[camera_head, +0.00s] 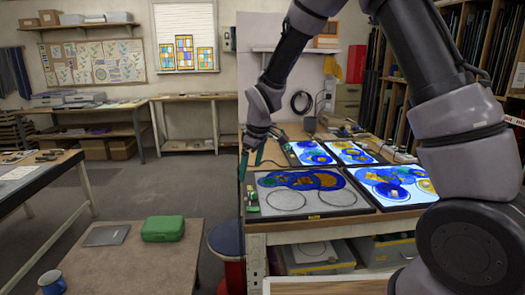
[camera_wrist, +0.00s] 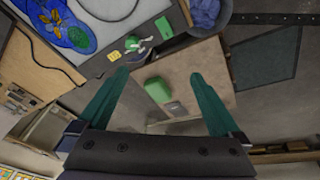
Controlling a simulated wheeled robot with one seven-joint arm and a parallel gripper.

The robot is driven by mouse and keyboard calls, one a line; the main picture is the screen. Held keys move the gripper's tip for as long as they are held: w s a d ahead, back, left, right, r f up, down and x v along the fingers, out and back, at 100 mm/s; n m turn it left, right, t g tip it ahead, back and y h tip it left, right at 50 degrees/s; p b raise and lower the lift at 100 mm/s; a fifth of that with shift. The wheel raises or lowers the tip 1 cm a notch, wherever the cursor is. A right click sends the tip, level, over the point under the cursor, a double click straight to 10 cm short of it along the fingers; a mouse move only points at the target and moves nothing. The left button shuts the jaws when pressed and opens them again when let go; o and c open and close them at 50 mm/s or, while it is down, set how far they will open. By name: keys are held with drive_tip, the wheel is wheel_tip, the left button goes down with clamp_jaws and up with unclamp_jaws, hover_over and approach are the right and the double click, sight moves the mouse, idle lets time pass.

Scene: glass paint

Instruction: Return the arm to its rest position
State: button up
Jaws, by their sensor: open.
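My gripper (camera_head: 251,155) is at the left end of my raised arm in the head view, with its green fingers pointing down. It hangs by the left edge of the workbench (camera_head: 290,228), near the glass panels. In the wrist view my gripper (camera_wrist: 158,85) has its two green fingers wide apart with nothing between them touching either one. Beyond the fingers, a green case (camera_wrist: 158,90) lies lower down on a low table. My arm arches across the right side of the head view.
Lit panels with blue and yellow glass (camera_head: 395,185) and a grey panel with drawn circles (camera_head: 310,200) cover the bench. The low table (camera_head: 185,240) holds a green case (camera_head: 163,229), a grey tablet (camera_head: 107,235) and a blue mug (camera_head: 52,282).

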drive_tip(key=s+d+r+m+t, duration=0.1)
drive_tip(key=s+d+r+m, duration=0.25)
drive_tip(key=d+r, duration=0.55)
drive_tip(key=s+d+r+m+t, duration=0.15)
drive_tip(key=d+r+m, duration=0.25)
drive_tip(key=d+r, duration=0.45)
drive_tip(key=s+d+r+m+t, duration=0.1)
drive_tip(key=s+d+r+m, duration=0.3)
drive_tip(key=s, duration=0.4)
drive_tip(key=s+d+r+m+t, duration=0.1)
drive_tip(key=s+d+r+m, duration=0.3)
drive_tip(key=s+d, duration=0.3)
drive_tip(key=shift+s+m, duration=0.45)
drive_tip(key=shift+s, duration=0.35)
